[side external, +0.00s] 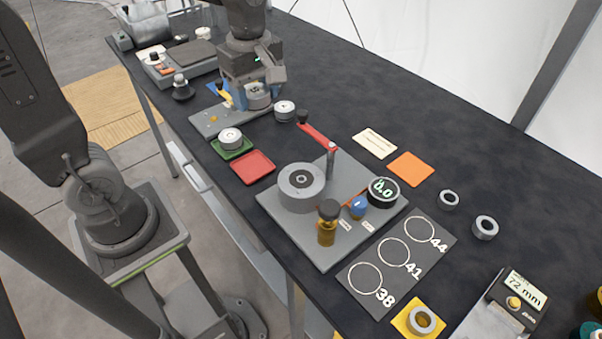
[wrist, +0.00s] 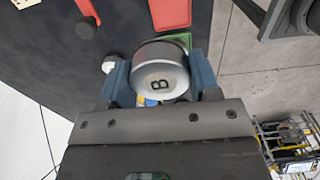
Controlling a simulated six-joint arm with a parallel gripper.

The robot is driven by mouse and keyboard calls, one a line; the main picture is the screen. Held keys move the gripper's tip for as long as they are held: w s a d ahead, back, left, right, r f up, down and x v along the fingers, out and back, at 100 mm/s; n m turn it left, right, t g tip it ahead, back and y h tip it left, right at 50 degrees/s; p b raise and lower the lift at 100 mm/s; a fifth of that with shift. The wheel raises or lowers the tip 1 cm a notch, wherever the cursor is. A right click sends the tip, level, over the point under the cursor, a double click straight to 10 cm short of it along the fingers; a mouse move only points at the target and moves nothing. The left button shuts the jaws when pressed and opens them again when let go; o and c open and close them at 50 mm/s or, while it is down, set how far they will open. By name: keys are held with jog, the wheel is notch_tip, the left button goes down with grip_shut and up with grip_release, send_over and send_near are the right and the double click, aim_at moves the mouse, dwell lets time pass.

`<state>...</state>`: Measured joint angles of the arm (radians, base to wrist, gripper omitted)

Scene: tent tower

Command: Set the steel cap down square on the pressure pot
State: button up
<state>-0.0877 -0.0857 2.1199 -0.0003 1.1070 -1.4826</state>
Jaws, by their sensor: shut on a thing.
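My gripper (side external: 256,91) is at the back of the table, its blue fingers shut on a steel cap (wrist: 160,84). A wide grey round body with a dark centre, apparently the pressure pot (side external: 291,201), stands on a grey base plate (side external: 325,255) mid-table, well apart from my gripper.
A red lever (side external: 318,136) and a 0.0 dial (side external: 382,193) stand by the pot, with an amber bottle (side external: 326,232) in front. A steel cylinder sits on a green tray (side external: 233,154), another (side external: 284,111) right of my gripper. A red tray (side external: 253,167) is empty. The table's back right is clear.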

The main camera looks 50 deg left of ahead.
send_over(301, 179)
notch_tip(301, 179, down, 7)
jog(key=shift+r, duration=0.15)
jog(key=shift+f, duration=2.1)
jog(key=shift+f, duration=0.1)
jog(key=o, duration=1.1)
